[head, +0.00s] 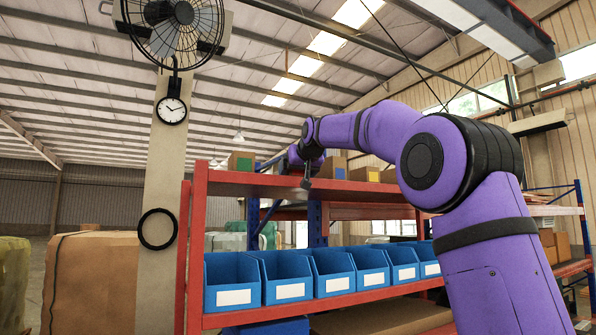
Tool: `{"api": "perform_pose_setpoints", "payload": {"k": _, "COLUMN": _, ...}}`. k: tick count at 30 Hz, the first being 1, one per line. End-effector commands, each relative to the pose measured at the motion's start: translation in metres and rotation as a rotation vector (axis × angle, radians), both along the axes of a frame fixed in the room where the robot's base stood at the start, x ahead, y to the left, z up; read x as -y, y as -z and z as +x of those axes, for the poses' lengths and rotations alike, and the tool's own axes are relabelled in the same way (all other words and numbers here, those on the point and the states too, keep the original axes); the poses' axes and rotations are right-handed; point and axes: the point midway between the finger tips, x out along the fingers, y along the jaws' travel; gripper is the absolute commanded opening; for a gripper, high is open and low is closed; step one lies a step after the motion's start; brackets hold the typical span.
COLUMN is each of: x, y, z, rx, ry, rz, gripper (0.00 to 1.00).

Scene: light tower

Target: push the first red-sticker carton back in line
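Several small brown cartons stand in a row on the top shelf (265,187) of the red rack. The leftmost carton (237,158) has a green sticker. Right of my gripper, one carton (328,162) has a blue sticker and another carton (362,171) has a yellow one. A further carton (388,176) is partly covered by my arm. I see no red sticker; the arm hides part of the row. My gripper (307,180) is small and dark at the shelf's front, between the green- and blue-sticker cartons. Its fingers are too small to judge, and I cannot tell whether it touches anything.
Blue bins (282,277) with white labels line the shelf below. A red upright (194,240) bounds the rack at left. A pillar (163,130) with fan, clock and black ring stands left of it, beside a large wrapped load (90,280). The top shelf is clear near its left end.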

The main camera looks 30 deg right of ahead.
Motion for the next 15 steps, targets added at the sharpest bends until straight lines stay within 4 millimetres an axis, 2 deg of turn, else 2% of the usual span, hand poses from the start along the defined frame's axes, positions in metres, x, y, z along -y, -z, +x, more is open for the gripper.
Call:
{"api": "perform_pose_setpoints", "payload": {"k": 1, "x": 0.0001, "y": 0.0001, "z": -0.0001, "rx": 0.0, "ry": 0.0, "rz": 0.0, "gripper": 0.78}}
{"api": "perform_pose_setpoints", "payload": {"k": 6, "x": 0.0001, "y": 0.0001, "z": -0.0001, "rx": 0.0, "ry": 0.0, "rz": 0.0, "gripper": 0.38}}
{"api": "perform_pose_setpoints", "payload": {"k": 15, "x": -0.0013, "y": 0.0, "z": -0.0007, "rx": 0.0, "ry": 0.0, "rz": 0.0, "gripper": 0.36}}
